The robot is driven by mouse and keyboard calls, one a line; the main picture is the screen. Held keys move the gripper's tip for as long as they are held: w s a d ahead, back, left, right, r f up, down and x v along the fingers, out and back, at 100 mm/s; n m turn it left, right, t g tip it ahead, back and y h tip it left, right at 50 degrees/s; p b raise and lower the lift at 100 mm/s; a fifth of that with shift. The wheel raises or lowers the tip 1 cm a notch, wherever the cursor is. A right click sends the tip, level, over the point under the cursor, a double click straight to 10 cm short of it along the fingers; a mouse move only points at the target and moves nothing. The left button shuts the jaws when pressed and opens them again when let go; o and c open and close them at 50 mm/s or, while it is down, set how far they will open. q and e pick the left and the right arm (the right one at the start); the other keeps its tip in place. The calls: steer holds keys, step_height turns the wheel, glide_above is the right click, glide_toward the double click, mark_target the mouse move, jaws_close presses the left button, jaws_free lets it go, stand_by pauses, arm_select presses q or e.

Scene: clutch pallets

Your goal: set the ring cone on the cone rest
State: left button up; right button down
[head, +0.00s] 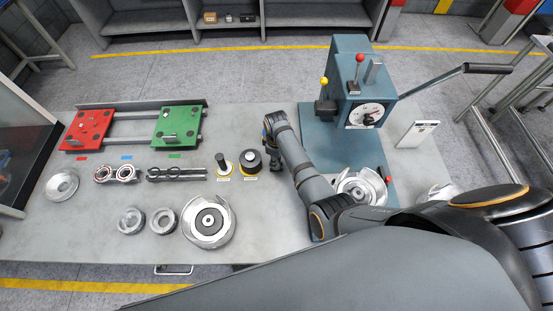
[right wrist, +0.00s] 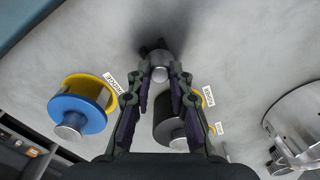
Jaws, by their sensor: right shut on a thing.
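My right gripper (right wrist: 160,84) points down over the table, its fingertips shut on a small silver piece with a dark part beyond it, taken to be the ring cone (right wrist: 160,72). In the head view the gripper (head: 276,163) is right of two black pieces on yellow bases. The wider black piece (head: 250,160) also shows between the fingers in the wrist view (right wrist: 172,118). The slim one (head: 222,162) stands to its left. A blue and yellow piece with a silver knob (right wrist: 80,105) stands beside them. I cannot tell which base is the cone rest. My left gripper is out of view.
The blue-grey press (head: 350,90) stands right of my right arm, with a long lever. Red (head: 88,125) and green (head: 178,122) pallets are back left. Metal rings and a large clutch part (head: 208,222) lie in front.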

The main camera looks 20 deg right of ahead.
steer(key=c, duration=1.1)
jaws_free()
steer(key=shift+c, duration=0.2)
steer(key=shift+r, duration=0.1)
step_height(320, 180, up, 9)
stand_by(0.4)
